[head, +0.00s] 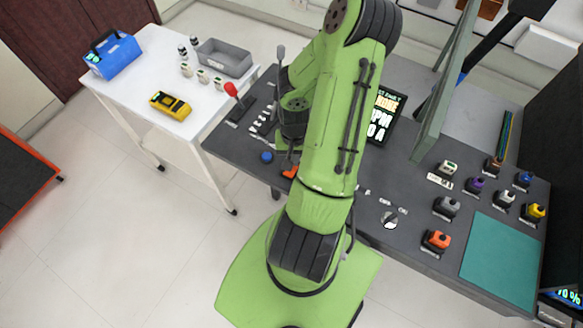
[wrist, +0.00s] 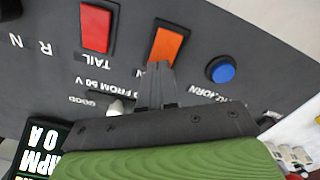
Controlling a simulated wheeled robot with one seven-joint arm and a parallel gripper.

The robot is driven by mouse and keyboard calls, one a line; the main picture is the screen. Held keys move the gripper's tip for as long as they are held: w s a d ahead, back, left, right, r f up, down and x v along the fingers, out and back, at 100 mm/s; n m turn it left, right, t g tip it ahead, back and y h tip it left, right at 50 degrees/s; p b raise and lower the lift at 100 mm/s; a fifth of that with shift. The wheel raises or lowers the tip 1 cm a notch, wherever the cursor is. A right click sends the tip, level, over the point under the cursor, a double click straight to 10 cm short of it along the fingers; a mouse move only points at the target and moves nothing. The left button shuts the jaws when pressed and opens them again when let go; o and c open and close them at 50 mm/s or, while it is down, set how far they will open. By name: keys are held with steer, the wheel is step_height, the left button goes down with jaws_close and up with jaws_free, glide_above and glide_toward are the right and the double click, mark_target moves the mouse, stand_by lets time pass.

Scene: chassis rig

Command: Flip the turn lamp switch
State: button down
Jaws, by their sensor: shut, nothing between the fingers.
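An orange rocker switch (wrist: 167,44) sits on the dark panel in the wrist view; its label is hidden behind my fingers. In the head view an orange patch (head: 290,172) shows beside my arm at the panel's front edge. My gripper (wrist: 159,66) is shut and empty, its fingertips overlapping the lower edge of the orange switch in the wrist view. I cannot tell whether they touch it.
A red switch (wrist: 97,27) marked TAIL is left of the orange one, and a round blue button (wrist: 221,69) is to its right. A display (head: 386,112) stands behind my arm. A red-knobbed lever (head: 231,90) rises at the panel's left.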

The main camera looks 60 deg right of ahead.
steer(key=shift+f+b, duration=0.5)
steer(key=shift+f, duration=0.1)
step_height(320, 180, up, 7)
steer(key=p, duration=0.6)
steer(key=shift+r, duration=0.1)
stand_by(0.5)
